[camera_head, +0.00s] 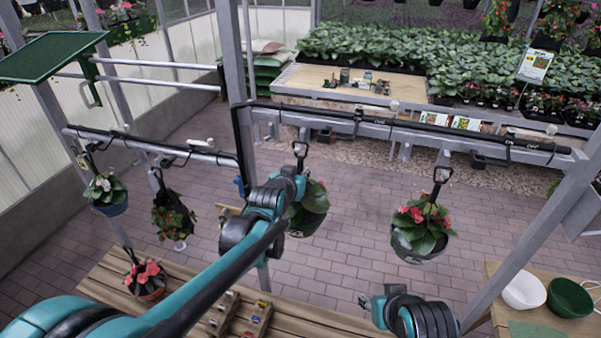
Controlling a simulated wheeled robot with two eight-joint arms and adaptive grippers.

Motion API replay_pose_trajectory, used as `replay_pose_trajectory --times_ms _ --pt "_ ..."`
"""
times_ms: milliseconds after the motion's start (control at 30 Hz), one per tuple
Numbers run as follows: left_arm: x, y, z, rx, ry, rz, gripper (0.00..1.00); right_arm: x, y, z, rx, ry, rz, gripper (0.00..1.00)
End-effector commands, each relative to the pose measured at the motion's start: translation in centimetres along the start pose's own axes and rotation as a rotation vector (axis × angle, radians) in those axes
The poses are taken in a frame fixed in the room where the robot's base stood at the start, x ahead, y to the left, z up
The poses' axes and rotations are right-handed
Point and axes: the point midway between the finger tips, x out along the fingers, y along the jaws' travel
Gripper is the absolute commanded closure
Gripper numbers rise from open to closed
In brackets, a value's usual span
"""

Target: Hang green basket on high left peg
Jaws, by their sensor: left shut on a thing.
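The green basket (312,224), with leaves and a few pink flowers, hangs below a dark hanger (300,152) near the middle of the view. My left gripper (299,172) is shut on its hanger. My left wrist hides part of the basket. More white pegs show further right (394,106) on the rail (430,129). My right gripper (371,301) is low in the view, apart from any basket; its fingers are too small to read.
A dark basket with pink flowers (420,245) hangs from the rail at right. A blue basket (109,205) and a dark one (172,220) hang from the lower left rail (150,146). A post (235,60) stands left of the high rail. White (524,291) and green (570,299) bowls sit at right.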

Motion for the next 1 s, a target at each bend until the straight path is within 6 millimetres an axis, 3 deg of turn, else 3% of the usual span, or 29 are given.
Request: replay_pose_trajectory --times_ms 267,300,367,767,1000 --pt "0.0 0.0 -0.2 0.0 0.003 0.0 1.0 -0.1 0.0 0.0 0.0 0.0 0.0 0.6" --pt "0.0 0.0 -0.2 0.0 0.003 0.0 0.8 -0.1 0.0 0.0 0.0 0.0 0.0 0.6" --pt "0.0 0.0 -0.2 0.0 0.003 0.0 0.64 -0.1 0.0 0.0 0.0 0.0 0.0 0.6" --pt "-0.5 0.0 0.0 0.0 -0.001 0.0 0.63 0.0 0.0 0.0 0.0 0.0 0.0 0.6" --pt "-4.5 0.0 0.0 0.0 0.0 0.0 0.63 0.0 0.0 0.0 0.0 0.0 0.0 0.6"
